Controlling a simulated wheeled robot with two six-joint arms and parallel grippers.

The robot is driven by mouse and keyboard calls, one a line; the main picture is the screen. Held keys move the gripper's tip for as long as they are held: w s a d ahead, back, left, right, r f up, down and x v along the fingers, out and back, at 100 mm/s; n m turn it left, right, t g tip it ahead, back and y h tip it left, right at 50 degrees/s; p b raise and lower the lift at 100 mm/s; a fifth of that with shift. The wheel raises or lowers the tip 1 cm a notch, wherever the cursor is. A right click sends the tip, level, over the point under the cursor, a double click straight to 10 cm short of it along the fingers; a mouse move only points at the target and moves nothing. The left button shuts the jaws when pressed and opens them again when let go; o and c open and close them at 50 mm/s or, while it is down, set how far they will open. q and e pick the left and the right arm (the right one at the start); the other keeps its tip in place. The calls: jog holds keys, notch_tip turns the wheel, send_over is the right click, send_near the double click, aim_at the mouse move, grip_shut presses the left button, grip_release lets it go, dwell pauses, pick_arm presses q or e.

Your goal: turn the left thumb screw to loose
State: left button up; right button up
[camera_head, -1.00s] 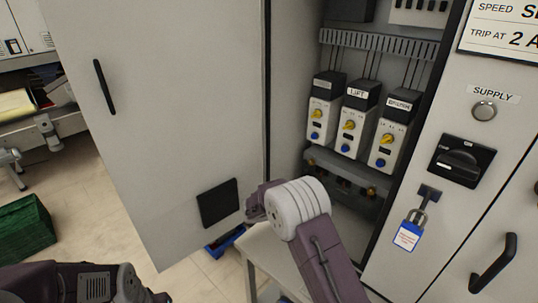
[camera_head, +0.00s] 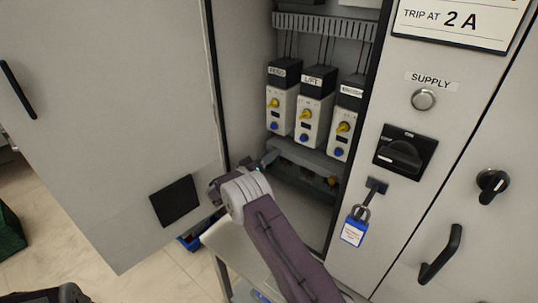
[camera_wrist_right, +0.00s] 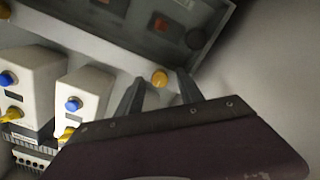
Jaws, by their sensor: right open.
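The left thumb screw (camera_wrist_right: 160,77), a round yellow brass head, shows in the right wrist view at the near edge of a clear grey cover (camera_wrist_right: 110,18). My right gripper (camera_wrist_right: 160,84) is open, with one finger on either side of the screw head in that view. I cannot tell whether the fingers touch it. In the head view my right gripper (camera_head: 268,160) reaches the left end of the cover (camera_head: 300,180) and hides the left screw. The right thumb screw (camera_head: 332,181) shows at the cover's other end. My left gripper is out of view.
Three relays (camera_head: 316,112) with yellow knobs and blue buttons stand just above the cover. The open cabinet door (camera_head: 120,110) is at left. A padlock (camera_head: 355,229) and a black rotary switch (camera_head: 405,151) are on the panel at right.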

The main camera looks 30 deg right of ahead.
jog(key=shift+d, duration=0.15)
jog(key=shift+c, duration=0.3)
grip_shut()
jog(key=shift+f, duration=0.1)
